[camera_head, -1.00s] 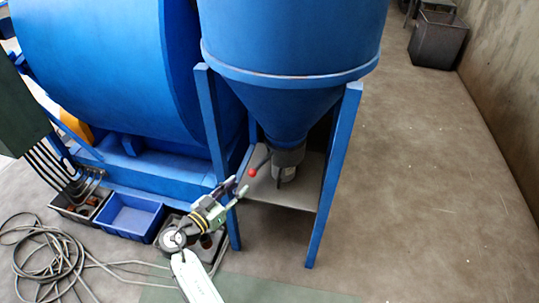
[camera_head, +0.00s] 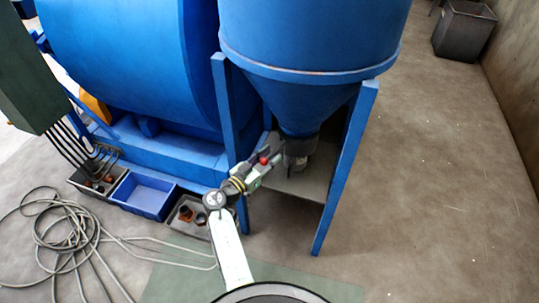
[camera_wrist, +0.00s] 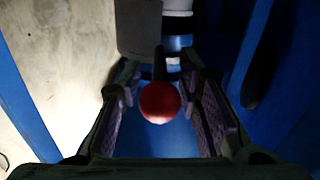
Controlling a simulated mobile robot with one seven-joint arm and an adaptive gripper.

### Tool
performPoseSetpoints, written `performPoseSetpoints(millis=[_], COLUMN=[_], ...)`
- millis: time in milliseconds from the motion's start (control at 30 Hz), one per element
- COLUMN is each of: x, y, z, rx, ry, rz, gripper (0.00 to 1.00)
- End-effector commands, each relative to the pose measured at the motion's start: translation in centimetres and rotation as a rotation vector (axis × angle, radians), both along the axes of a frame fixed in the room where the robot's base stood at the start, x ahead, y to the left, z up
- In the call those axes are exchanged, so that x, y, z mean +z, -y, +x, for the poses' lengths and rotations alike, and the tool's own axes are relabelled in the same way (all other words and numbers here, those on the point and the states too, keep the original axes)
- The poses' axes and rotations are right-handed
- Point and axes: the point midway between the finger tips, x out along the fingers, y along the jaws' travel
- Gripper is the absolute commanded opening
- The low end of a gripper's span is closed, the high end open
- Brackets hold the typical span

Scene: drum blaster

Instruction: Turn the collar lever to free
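The collar lever ends in a red ball knob (camera_head: 264,160); a dark rod joins it to the grey collar (camera_head: 299,145) under the blue hopper cone. In the wrist view the knob (camera_wrist: 160,102) lies between the two fingers of my gripper (camera_wrist: 162,98), with the dark rod running away behind it. The fingers are apart, with a gap visible on each side of the knob. In the head view my gripper (camera_head: 262,170) is at the knob, left of the collar.
Blue hopper legs (camera_head: 345,170) stand either side of the collar, the left one close to my arm. A grey shelf (camera_head: 308,180) lies below. Blue (camera_head: 145,194) and grey bins and coiled cable (camera_head: 60,235) are on the floor left.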

Motion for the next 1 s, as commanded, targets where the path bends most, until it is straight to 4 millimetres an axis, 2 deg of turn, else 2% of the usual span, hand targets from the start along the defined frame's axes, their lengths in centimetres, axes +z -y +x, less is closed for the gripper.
performPoseSetpoints(millis=[267,733,1000], x=[0.0,0.01,0.0], y=[0.13,0.1,0.01], z=[0.14,0.12,0.1], rx=[0.0,0.0,0.001], ry=[0.0,0.0,0.0], rz=[0.0,0.0,0.0], gripper=[0.32,0.01,0.0])
